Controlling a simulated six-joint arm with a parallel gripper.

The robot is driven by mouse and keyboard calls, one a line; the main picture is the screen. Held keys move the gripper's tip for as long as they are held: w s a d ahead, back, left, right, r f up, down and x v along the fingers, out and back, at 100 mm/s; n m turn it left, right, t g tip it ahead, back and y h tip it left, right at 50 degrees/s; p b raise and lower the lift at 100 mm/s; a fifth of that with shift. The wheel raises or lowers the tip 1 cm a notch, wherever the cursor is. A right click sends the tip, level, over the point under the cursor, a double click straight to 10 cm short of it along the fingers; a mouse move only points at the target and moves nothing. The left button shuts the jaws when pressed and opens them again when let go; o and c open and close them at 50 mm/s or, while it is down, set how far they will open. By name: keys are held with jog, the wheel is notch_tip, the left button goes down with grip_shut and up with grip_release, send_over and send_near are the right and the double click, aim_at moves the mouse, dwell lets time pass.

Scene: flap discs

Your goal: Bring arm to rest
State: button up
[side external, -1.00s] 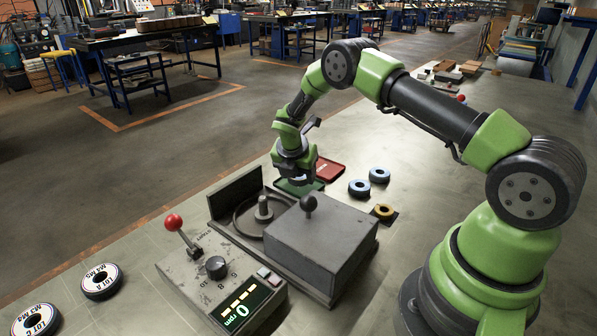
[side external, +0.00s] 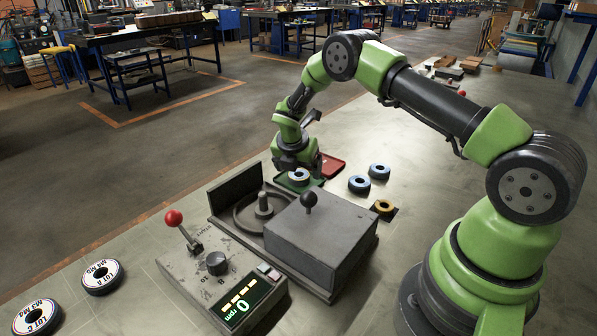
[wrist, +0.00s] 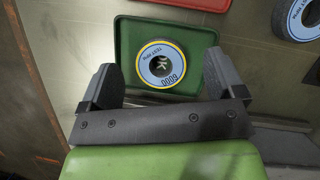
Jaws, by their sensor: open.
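My gripper (wrist: 160,85) is open, its two dark fingers wide apart with nothing held between them. A flap disc with a blue label and yellow ring (wrist: 160,64) lies flat in the green tray (wrist: 125,45), just ahead of the fingers in the wrist view. In the side external view my gripper (side external: 295,168) hangs close above that disc (side external: 299,177) and the green tray (side external: 291,188). I cannot tell how large the height gap is.
A red tray (side external: 332,166) adjoins the green one. Blue-labelled discs (side external: 359,184) and a yellow-labelled disc (side external: 384,208) lie to the right. The grinder (side external: 320,240) with its bare spindle (side external: 263,204) and the control box (side external: 222,280) reading 0 rpm stand in front.

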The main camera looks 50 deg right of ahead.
jog(key=shift+r, duration=2.7)
jog(key=s+a+r+m+t+y, duration=0.1)
jog(key=s+a+r+m, duration=0.25)
jog(key=r, duration=0.25)
jog(key=s+a+r+m+t, duration=0.1)
jog(key=s+a+r+m, duration=0.1)
jog(key=r+m, duration=0.4)
jog(key=s+a+r+m+t+y, duration=0.1)
jog(key=s+a+r+m, duration=0.2)
jog(key=r, duration=0.4)
jog(key=s+a+r+m+t+y, duration=0.1)
jog(key=s+a+m, duration=0.3)
jog(key=s, duration=0.5)
jog(key=s+a+r+m+t+y, duration=0.1)
jog(key=s+a+r+m+y, duration=0.2)
jog(key=s+m, duration=0.6)
jog(key=shift+a+r+t, duration=0.15)
jog(key=shift+a+t, duration=0.25)
jog(key=shift+a, duration=0.4)
jog(key=shift+c, duration=0.2)
